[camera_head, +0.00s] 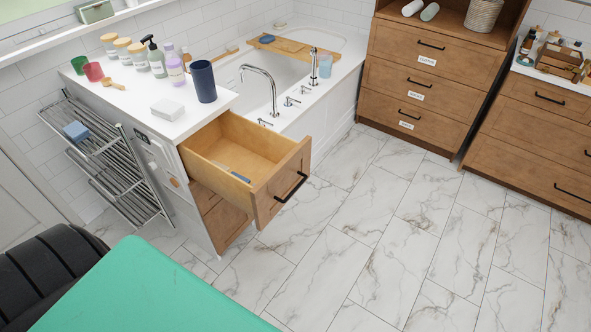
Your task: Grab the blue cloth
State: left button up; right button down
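A small folded blue cloth (76,131) lies on the upper bars of a metal towel rack (126,185) at the left, beside the white-topped cabinet. Neither of my grippers is in view, so nothing shows of what they hold.
A wooden drawer (283,190) stands pulled out from the cabinet, with a small blue and white item (240,177) inside. Bottles, jars and cups crowd the white counter (130,92). A bathtub (290,75) and wooden cabinets (432,65) stand behind. The marble floor (400,230) is clear.

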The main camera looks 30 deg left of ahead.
aim_at(75, 131)
jog(key=k+l+u, duration=0.1)
jog(key=u, duration=2.25)
jog(key=z, duration=0.3)
jog(key=i+j+z, duration=0.25)
jog(key=i+z, duration=0.15)
jog(key=i+j+z, duration=0.4)
jog(key=i+j, duration=0.05)
jog(key=i, duration=0.1)
